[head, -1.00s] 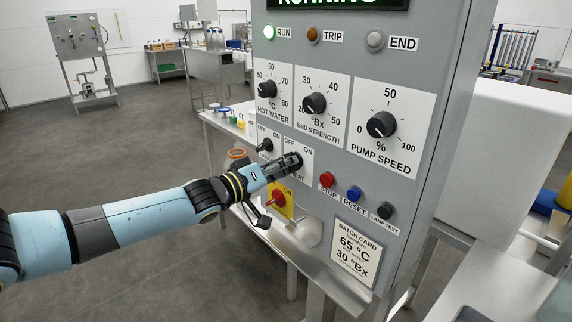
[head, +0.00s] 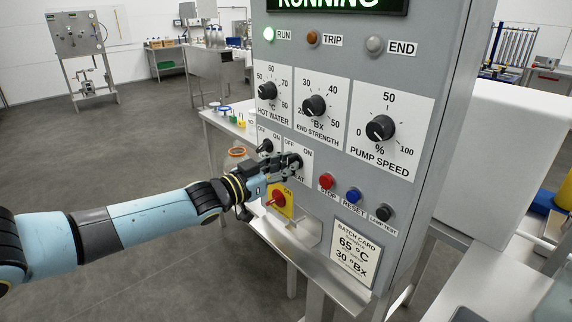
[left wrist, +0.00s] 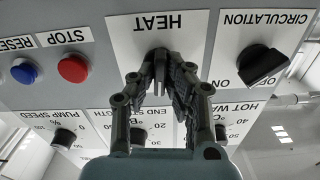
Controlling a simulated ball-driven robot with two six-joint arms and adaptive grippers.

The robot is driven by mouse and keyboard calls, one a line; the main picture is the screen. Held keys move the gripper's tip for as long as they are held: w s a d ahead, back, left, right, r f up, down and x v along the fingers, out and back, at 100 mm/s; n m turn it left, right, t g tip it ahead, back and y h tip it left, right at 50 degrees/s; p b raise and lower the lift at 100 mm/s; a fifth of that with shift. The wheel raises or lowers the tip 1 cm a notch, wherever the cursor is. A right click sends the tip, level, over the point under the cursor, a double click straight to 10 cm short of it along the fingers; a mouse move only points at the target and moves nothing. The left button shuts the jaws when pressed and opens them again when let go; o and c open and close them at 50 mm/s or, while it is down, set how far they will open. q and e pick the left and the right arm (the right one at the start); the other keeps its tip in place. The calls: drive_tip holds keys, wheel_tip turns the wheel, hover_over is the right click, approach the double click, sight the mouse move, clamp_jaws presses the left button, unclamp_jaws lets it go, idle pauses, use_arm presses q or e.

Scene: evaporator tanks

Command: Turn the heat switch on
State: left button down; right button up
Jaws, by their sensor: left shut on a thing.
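The heat switch (head: 294,162) is a dark knob on a white plate marked OFF and ON, low on the grey control panel. My left gripper (head: 283,165) reaches it from the left and is shut on its knob. In the left wrist view the fingertips (left wrist: 160,72) close around the knob, below the upside-down HEAT label. The fingers hide most of the knob, so I cannot tell its setting. The plate's label is partly covered in the head view. My right gripper is not in view.
The circulation switch (head: 265,146) is just up and left of the heat switch. A red-and-yellow switch (head: 278,199) sits below the gripper. Red stop (head: 327,181) and blue reset (head: 353,195) buttons are to the right. The green RUN lamp (head: 269,33) is lit.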

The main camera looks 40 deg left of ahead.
use_arm(q)
drive_tip(key=m, duration=0.5)
drive_tip(key=shift+m+p, duration=0.3)
drive_tip(key=shift+m, duration=1)
drive_tip(key=c, duration=1.4)
unclamp_jaws()
drive_tip(key=shift+o, duration=0.2)
drive_tip(key=s+a, duration=0.1)
drive_tip(key=s, duration=1.1)
